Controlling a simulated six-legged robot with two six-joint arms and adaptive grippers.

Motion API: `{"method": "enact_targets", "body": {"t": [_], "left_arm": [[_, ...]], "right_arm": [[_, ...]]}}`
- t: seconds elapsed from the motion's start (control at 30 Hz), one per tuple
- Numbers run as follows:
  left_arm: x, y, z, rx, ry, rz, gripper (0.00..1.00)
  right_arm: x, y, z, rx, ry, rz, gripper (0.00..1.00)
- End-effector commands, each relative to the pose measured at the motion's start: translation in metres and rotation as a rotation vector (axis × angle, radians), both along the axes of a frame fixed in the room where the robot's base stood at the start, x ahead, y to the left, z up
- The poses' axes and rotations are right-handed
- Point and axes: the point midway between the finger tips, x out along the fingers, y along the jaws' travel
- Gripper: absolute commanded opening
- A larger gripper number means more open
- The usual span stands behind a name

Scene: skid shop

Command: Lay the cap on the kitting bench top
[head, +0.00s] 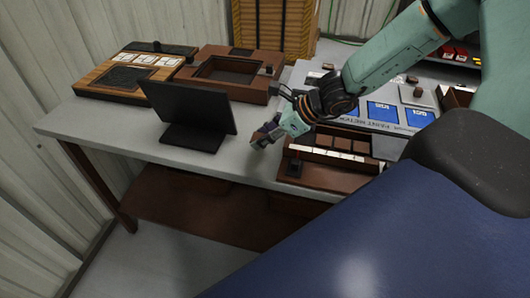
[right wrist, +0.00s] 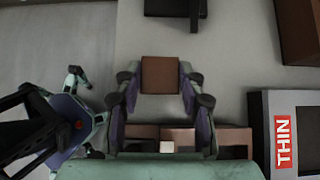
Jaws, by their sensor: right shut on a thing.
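My right gripper (head: 264,137) reaches in from the right over the front part of the grey kitting bench top (head: 226,164), just right of the dark screen. In the right wrist view, my right gripper (right wrist: 160,88) is shut on a brown, square-looking cap (right wrist: 160,74), with a finger on each side of it. The bare bench top (right wrist: 222,50) shows behind the cap. I cannot tell how high the cap is above it. In the head view the fingers mostly hide the cap.
A black screen on a stand (head: 190,112) is left of the gripper. A brown tray with compartments (head: 327,158) lies close on the right. A brown frame (head: 226,73) and a wooden board (head: 135,70) stand at the back. Bare bench lies in front of the screen.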

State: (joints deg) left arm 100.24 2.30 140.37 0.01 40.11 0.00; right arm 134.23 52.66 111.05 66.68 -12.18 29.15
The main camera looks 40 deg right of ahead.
Motion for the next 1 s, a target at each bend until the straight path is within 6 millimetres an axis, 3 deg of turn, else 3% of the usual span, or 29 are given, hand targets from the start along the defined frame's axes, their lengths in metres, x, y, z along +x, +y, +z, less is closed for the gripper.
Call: {"method": "enact_targets", "body": {"t": [0.5,1.0], "left_arm": [[0.000,0.000,-0.032,0.000,0.000,0.000,0.40],[0.000,0.000,-0.037,0.000,0.000,0.000,0.40]], "right_arm": [[0.001,0.001,-0.044,-0.001,0.000,0.001,0.27],[0.001,0.001,-0.049,0.000,-0.002,0.000,0.27]]}}
